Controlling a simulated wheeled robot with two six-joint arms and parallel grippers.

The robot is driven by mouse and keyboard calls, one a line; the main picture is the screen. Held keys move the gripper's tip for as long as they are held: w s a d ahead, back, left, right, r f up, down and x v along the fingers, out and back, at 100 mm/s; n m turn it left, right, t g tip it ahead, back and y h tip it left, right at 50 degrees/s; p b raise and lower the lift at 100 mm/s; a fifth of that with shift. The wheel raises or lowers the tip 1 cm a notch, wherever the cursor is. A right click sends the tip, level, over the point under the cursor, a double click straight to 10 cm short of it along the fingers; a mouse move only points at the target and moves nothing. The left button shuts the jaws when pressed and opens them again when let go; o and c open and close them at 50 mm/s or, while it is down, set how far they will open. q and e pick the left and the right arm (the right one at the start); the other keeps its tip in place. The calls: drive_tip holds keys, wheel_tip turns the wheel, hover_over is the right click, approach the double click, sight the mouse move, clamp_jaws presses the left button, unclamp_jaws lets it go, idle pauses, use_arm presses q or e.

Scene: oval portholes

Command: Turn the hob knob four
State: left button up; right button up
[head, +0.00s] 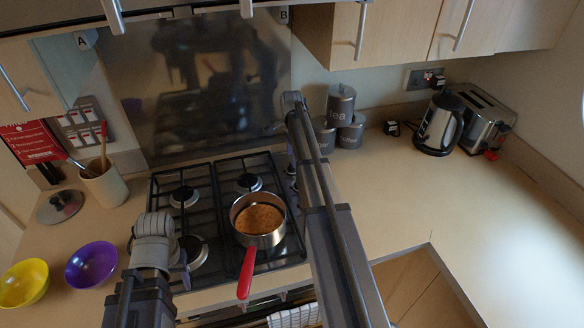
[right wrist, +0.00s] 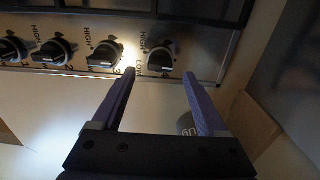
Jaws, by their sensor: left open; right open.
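In the right wrist view, hob knob four (right wrist: 162,59) is the black knob at the right end of a row on the steel hob panel. My right gripper (right wrist: 159,74) is open, its purple fingertips on either side of the knob's lower part in the picture. I cannot tell whether they touch it. In the head view, my right gripper (head: 291,152) is at the hob's right edge, mostly hidden by its arm, which also hides most of the knobs. My left gripper (head: 181,262) is open and empty over the hob's front left, partly hidden by its wrist.
Knobs three (right wrist: 104,55) and two (right wrist: 55,51) sit left of knob four. A saucepan (head: 259,222) with a red handle stands on the hob (head: 217,190). Canisters (head: 341,104) stand behind my right arm. Bowls (head: 92,264) lie left.

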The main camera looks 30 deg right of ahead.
use_arm(q)
wheel_tip(320, 180, down, 4)
drive_tip(key=shift+r+b, duration=0.25)
drive_tip(key=shift+b, duration=1)
use_arm(e)
wheel_tip(320, 180, down, 4)
drive_tip(key=shift+r, duration=0.25)
clamp_jaws()
